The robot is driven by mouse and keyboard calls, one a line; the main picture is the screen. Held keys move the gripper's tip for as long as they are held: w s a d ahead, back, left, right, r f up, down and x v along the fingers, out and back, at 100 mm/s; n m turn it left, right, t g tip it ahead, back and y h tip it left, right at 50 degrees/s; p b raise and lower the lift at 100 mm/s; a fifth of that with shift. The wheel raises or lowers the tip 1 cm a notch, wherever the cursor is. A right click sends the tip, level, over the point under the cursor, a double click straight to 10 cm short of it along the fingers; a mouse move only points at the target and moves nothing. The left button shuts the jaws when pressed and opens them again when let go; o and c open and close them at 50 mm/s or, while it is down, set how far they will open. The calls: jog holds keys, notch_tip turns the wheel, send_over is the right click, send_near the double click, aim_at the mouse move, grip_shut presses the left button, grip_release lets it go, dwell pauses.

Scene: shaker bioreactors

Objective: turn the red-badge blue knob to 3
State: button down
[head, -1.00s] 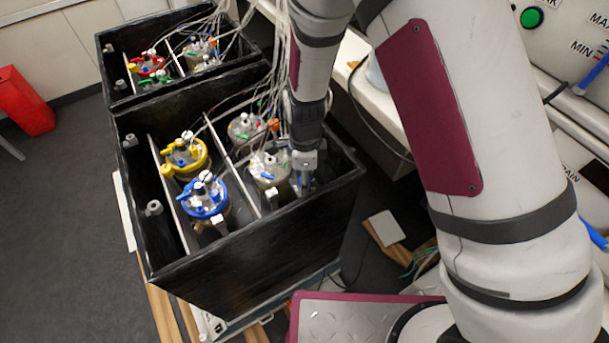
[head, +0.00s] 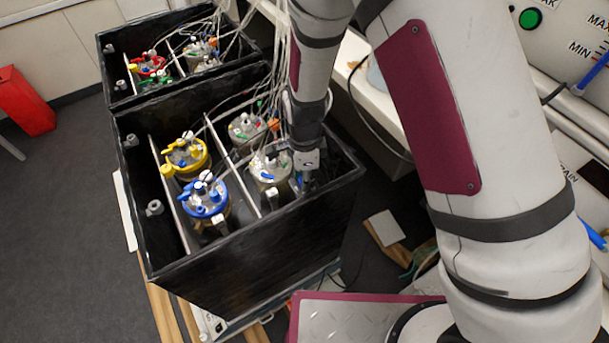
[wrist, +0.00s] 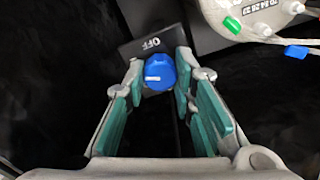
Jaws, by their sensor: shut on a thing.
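The blue knob (wrist: 163,70) shows in the wrist view between the fingertips of my gripper (wrist: 162,76). It has a short white mark on its face, lying sideways and a little left of its middle. A dark plate (wrist: 127,49) behind it carries the word OFF, just above the knob. The fingers are shut on the knob, one on each side. No red badge and no number 3 can be made out. In the head view my gripper (head: 308,182) reaches down into the near right corner of the black box (head: 330,205), and the knob is hidden there.
Beside my gripper stands a clear-lidded vessel (head: 268,168) with tubes. A blue-ringed vessel (head: 205,197) and a yellow-ringed vessel (head: 186,156) stand further left. Tubes (head: 280,70) hang close behind my arm. A second black box (head: 115,75) lies beyond.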

jog(key=n, duration=1.1)
jog(key=shift+n, duration=0.3)
jog(key=n, duration=0.5)
jog(key=n+b, duration=0.1)
jog(key=n, duration=0.4)
jog(key=shift+n, duration=0.4)
jog(key=c, duration=1.3)
grip_release()
jog(key=shift+c, duration=0.2)
notch_tip(320, 180, up, 12)
